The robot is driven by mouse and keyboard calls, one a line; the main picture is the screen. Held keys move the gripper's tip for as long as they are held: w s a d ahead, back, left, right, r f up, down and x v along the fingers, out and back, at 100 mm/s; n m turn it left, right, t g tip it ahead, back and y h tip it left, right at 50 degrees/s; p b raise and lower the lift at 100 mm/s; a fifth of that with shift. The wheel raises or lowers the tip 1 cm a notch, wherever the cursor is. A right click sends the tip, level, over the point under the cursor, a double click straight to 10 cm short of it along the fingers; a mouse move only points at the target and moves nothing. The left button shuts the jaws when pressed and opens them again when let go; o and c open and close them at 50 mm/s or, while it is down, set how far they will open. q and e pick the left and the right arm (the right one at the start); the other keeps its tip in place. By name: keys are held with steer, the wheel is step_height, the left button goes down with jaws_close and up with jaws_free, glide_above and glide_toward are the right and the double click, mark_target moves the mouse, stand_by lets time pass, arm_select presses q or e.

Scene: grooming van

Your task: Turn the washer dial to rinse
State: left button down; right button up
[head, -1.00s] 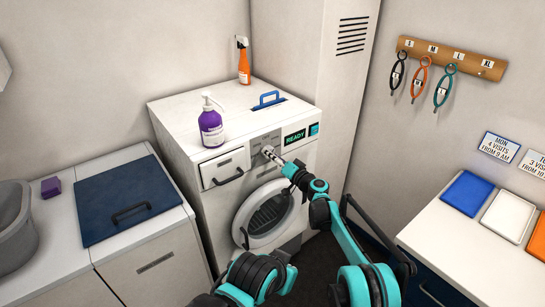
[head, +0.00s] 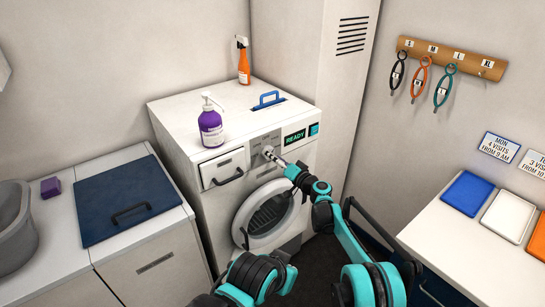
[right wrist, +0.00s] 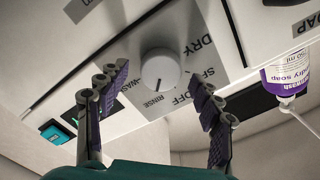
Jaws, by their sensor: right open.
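The white washer (head: 228,175) stands against the back wall with its round door shut. Its white dial (right wrist: 160,70) fills the middle of the right wrist view, on a grey plate (right wrist: 185,66) with DRY, SPIN, OFF, RINSE and WASH lettering. A small mark shows on the dial's edge facing RINSE. My right gripper (right wrist: 158,78) is open, one finger on each side of the dial, with gaps showing between the fingers and it. In the head view my right gripper (head: 270,153) is at the control panel and hides the dial. My left gripper is not in view.
A purple soap bottle (head: 211,124) and an orange spray bottle (head: 243,60) stand on the washer. A lit READY display (head: 295,137) is right of the dial. A counter with trays (head: 468,193) is at the right.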

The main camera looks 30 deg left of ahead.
steer(key=v, duration=1)
steer(key=shift+s+d, duration=0.2)
steer(key=shift+d, duration=0.15)
